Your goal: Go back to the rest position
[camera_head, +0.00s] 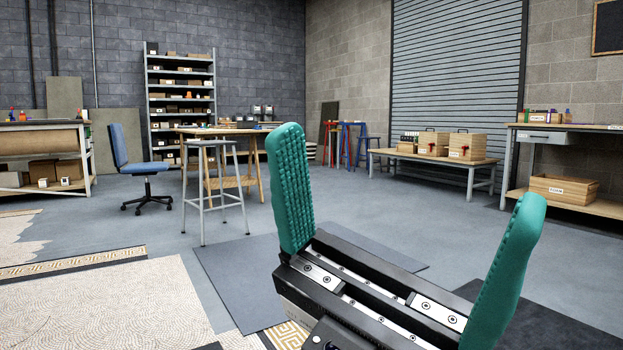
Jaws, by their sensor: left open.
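My left gripper (402,225) fills the lower right of the head view. Its two teal ribbed fingers stand wide apart, with nothing between them. It is held up in front of the camera, above the grey floor. My right gripper is not in view. Mosaic panels (110,305) with a white and beige pattern lie flat on the floor at the lower left, apart from the gripper.
A metal stool (212,190) and a wooden table (250,185) stand mid-room, beside a blue chair (125,160). Benches line the left and right sides, one low bench holding wooden crates (467,146). Dark mats (225,270) lie on the floor. Grey floor (400,200) is open beyond the gripper.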

